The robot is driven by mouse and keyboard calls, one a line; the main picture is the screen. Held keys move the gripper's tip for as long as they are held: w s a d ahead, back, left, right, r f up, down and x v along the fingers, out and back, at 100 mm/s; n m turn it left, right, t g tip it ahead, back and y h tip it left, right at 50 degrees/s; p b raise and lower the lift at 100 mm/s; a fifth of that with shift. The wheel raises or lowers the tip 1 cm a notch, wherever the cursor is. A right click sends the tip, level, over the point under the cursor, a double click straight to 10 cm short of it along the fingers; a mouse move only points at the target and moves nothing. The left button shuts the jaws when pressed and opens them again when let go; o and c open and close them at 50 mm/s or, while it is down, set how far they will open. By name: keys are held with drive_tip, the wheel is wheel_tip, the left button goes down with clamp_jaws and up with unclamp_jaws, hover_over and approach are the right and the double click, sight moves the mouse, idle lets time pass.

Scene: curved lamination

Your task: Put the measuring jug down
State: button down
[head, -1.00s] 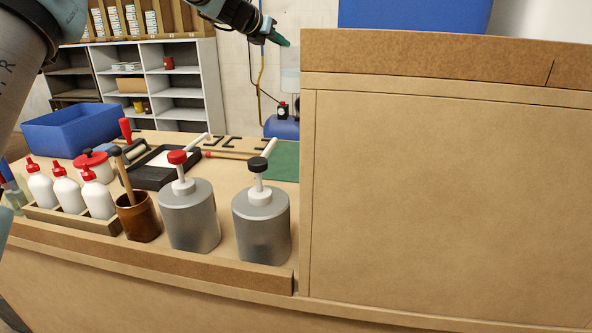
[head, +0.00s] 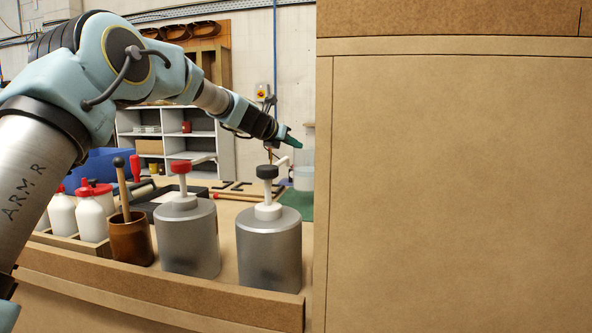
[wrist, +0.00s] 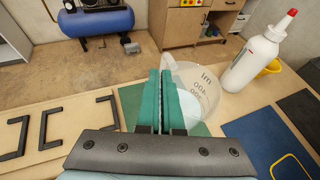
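The clear measuring jug (wrist: 203,82), with dark volume marks and a pale content low in it, is just right of my green fingers in the wrist view. My gripper (wrist: 167,75) has its two fingers nearly together, shut on the jug at its near left side; the exact grip spot is hidden. In the head view my gripper (head: 291,141) is above the jug (head: 303,172), which looks upright and is partly cut off by the tall panel. The green mat (wrist: 131,101) lies below the jug. I cannot tell whether the jug touches it.
A white bottle with a red tip (wrist: 256,55) stands close right of the jug. A blue sheet (wrist: 265,137) lies at the right, black brackets (wrist: 57,124) at the left. Two grey pump cans (head: 268,248) and a tall brown panel (head: 440,180) stand nearer the head camera.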

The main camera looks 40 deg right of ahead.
wheel_tip(320, 180, down, 4)
drive_tip(key=shift+f+b, duration=0.2)
drive_tip(key=shift+b, duration=0.4)
drive_tip(key=c, duration=1)
unclamp_jaws()
drive_tip(key=shift+c, duration=0.2)
drive_tip(key=b+v, duration=0.3)
drive_tip(key=v, duration=0.9)
